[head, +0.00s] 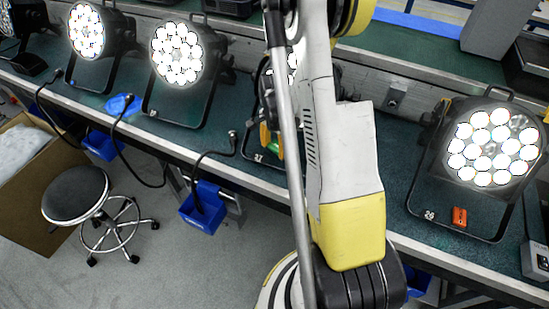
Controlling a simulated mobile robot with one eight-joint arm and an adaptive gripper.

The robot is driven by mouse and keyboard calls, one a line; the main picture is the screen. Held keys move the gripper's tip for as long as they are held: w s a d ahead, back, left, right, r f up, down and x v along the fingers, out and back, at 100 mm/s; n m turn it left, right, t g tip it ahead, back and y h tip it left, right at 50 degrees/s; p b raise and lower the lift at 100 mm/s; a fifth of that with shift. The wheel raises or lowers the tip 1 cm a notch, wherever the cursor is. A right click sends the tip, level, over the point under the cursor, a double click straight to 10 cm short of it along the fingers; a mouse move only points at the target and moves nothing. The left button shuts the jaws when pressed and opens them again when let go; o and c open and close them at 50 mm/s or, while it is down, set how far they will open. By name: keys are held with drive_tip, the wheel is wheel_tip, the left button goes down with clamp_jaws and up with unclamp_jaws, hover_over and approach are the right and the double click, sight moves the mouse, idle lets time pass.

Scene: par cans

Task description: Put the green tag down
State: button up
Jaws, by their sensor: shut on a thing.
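A small green piece, which looks like the green tag (281,145), shows just left of my arm, by the black bracket of the middle par can (292,62). A yellow piece beside it looks like a fingertip of my gripper (266,138). My gripper is shut on the tag, but my white and yellow arm hides most of it. I cannot tell whether the tag touches the bench (225,125).
An orange tag (459,217) is on the bracket of the right par can (492,148). Other lit par cans (177,53) stand at left. A blue item (118,104) lies between brackets. Blue bins (203,208) hang below the bench edge, and a stool (75,193) stands on the floor.

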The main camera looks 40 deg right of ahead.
sight(274, 159)
drive_tip(key=shift+f+b, duration=0.7)
drive_tip(key=shift+f, duration=1.15)
drive_tip(key=shift+f, duration=0.2)
drive_tip(key=o, duration=0.9)
drive_tip(key=shift+r, duration=0.1)
